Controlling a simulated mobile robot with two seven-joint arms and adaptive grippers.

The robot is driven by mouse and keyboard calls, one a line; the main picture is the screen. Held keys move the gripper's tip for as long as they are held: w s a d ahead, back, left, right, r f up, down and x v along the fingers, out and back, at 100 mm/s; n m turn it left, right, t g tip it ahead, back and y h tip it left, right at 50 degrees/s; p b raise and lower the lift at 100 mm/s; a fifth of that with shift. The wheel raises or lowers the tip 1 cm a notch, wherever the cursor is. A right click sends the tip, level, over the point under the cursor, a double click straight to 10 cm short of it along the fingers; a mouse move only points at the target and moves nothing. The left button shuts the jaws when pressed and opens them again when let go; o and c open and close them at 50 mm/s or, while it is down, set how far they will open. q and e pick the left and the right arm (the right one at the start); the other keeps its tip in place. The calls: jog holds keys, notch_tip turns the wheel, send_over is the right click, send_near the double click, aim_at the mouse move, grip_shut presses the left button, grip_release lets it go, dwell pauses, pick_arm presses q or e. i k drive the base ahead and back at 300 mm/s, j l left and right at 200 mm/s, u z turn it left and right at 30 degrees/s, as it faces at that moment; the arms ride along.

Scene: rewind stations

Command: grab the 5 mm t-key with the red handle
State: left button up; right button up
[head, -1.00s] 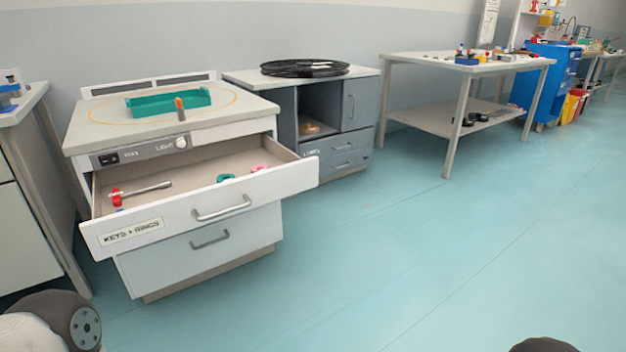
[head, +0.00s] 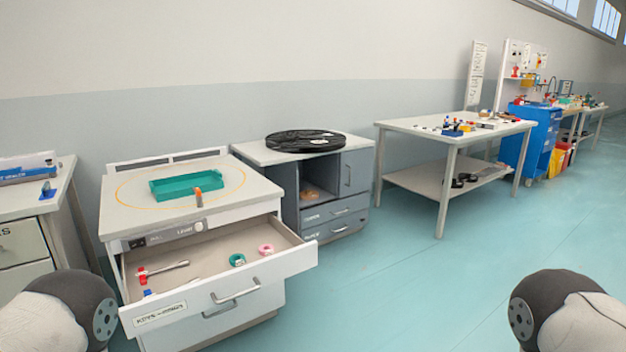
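A T-key with a red handle (head: 142,275) and a grey shaft lies in the open top drawer (head: 205,262) of the white cabinet, at the drawer's left side. Its size marking is too small to read. A blue item (head: 148,293) shows just in front of it, partly hidden by the drawer front. A green ring (head: 237,260) and a pink ring (head: 266,249) lie further right in the drawer. Only rounded parts of my two arms show at the lower left and lower right. Neither gripper is in view.
A teal tray (head: 187,184) and a small orange-tipped item (head: 199,197) are on the cabinet top. A grey cabinet (head: 345,190) with a black disc (head: 305,141) stands to its right, then a table (head: 455,130). A bench (head: 42,198) stands at left. The floor in front is clear.

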aim_at(142, 274)
jog(key=i+j+u, duration=0.15)
jog(key=j, duration=0.2)
jog(key=i+j+u, duration=0.15)
jog(key=j, duration=0.2)
jog(key=j+u, duration=0.2)
jog(key=j, duration=0.15)
jog(key=i+j+u, duration=0.15)
jog(key=i+j, duration=0.1)
jog(key=j, duration=0.05)
